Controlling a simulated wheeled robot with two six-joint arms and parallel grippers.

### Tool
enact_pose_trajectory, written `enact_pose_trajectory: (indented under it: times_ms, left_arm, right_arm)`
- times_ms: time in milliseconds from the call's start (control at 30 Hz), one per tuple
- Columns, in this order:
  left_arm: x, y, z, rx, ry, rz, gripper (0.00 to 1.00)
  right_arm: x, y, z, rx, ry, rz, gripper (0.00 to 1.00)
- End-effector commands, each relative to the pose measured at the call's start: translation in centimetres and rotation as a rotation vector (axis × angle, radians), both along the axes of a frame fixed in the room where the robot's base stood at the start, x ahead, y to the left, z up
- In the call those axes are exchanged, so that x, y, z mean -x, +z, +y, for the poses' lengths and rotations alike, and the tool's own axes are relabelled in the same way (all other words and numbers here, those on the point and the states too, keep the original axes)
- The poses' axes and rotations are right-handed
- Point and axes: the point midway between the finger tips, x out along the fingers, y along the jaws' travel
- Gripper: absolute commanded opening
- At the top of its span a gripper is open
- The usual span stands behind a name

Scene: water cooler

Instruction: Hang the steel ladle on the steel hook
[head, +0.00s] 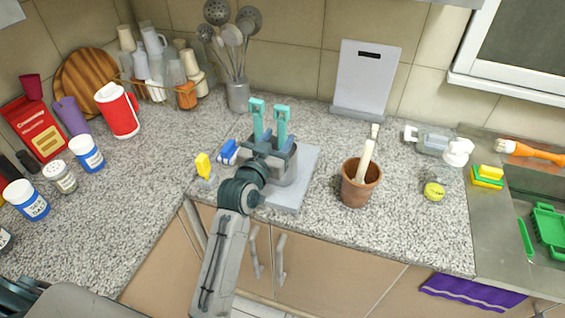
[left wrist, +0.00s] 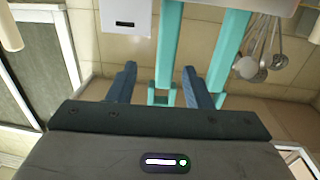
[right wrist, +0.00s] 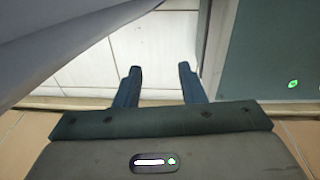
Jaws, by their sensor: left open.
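Several steel utensils, with round heads that look like ladles and a perforated skimmer, stand in a steel cup (head: 238,96) by the back wall. I cannot tell which is the steel ladle; one ladle-like head (head: 232,36) leans at the front. They also show upside down at the right of the left wrist view (left wrist: 265,62). I cannot make out a steel hook in any view. My left gripper (head: 270,140) is over the grey slab, right of and in front of the cup. In the left wrist view its fingers (left wrist: 158,88) are apart. My right gripper's fingers (right wrist: 155,82) are apart and empty, low by a pale panel.
Two teal upright pieces (head: 282,122) stand at my left gripper. A brown pot (head: 358,192) with a pestle stands to the right, a white board (head: 365,78) leans on the back wall, and bottles in a rack (head: 156,90) stand left.

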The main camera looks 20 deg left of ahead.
Motion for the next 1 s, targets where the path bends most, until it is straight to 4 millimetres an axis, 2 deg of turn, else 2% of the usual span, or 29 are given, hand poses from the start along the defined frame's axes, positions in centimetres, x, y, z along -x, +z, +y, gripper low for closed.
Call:
enact_pose_trajectory:
  times_ms: [333, 633, 667, 800, 900, 1000]
  left_arm:
    - [-4.4, 0.2, 0.1, 0.0, 0.001, 0.0, 0.45]
    - [-4.9, 0.3, 0.1, 0.0, 0.001, 0.001, 0.45]
    - [-4.9, 0.3, 0.1, 0.0, 0.001, 0.001, 0.43]
    - [-4.9, 0.3, 0.1, 0.0, 0.001, 0.001, 0.16]
    - [-4.9, 0.3, 0.1, 0.0, 0.001, 0.001, 0.0]
    - [-4.9, 0.3, 0.1, 0.0, 0.001, 0.0, 0.0]
  right_arm:
    - [0.0, -1.6, 0.0, 0.0, 0.0, 0.0, 0.36]
    - [-0.1, -1.5, 0.0, 0.0, 0.0, -0.001, 0.36]
    - [-0.1, -1.5, 0.0, 0.0, 0.0, -0.001, 0.36]
    - [0.0, -1.5, 0.0, 0.0, 0.0, -0.001, 0.36]
    - [0.0, -1.6, 0.0, 0.0, 0.0, -0.001, 0.36]
    - [0.0, -1.5, 0.0, 0.0, 0.0, -0.001, 0.36]
